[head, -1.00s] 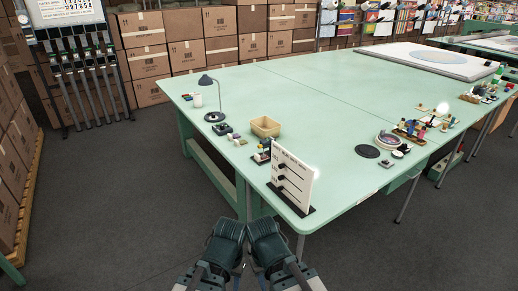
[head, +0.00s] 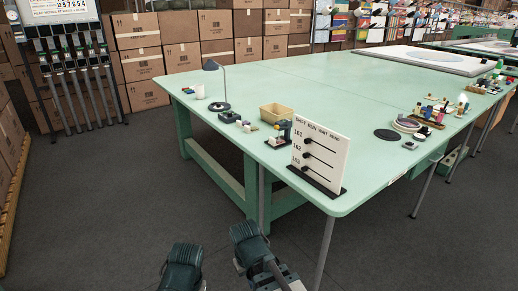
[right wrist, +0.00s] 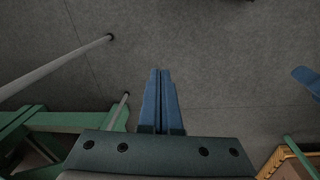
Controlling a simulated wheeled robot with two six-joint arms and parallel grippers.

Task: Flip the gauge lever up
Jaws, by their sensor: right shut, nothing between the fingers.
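I cannot make out the gauge lever for certain. A small dark upright device (head: 284,131) stands near the table's front left corner, partly behind the white panel; its parts are too small to tell. My right gripper (right wrist: 161,72) shows in the right wrist view with its two blue fingers together and nothing between them, above the grey floor and apart from the table. A blue piece (right wrist: 306,80) at the right edge of that view looks like part of my left gripper; whether it is open is not visible. The head view shows no fingertips.
A white panel (head: 328,150) with dark slots stands at the near edge of the green table (head: 250,92). A tan bin (head: 273,112), a desk lamp (head: 214,85) and a dark disc (head: 387,134) are on it. Cartons (head: 180,58) line the back. The floor before the table is clear.

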